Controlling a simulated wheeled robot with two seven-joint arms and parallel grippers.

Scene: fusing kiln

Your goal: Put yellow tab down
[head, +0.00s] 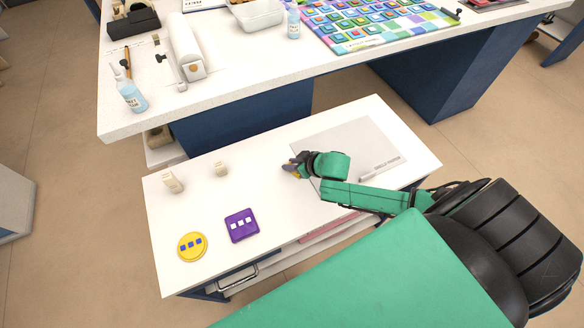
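My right gripper (297,165) is low over the white low table, left of the grey sheet. A small yellowish piece, which looks like the yellow tab (287,168), shows at its dark fingertips; the fingers hide most of it. The gripper appears shut on it. I cannot tell whether the piece touches the table. A yellow round plate (182,252) with blue squares and a purple square plate (233,235) with white squares lie at the table's front left. My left gripper is not in view.
Two small beige blocks (173,183) (221,170) stand on the low table's left side. A grey sheet (340,140) lies at the right. The white workbench (230,75) behind holds bottles and a colourful tile panel (370,20). The low table's middle is clear.

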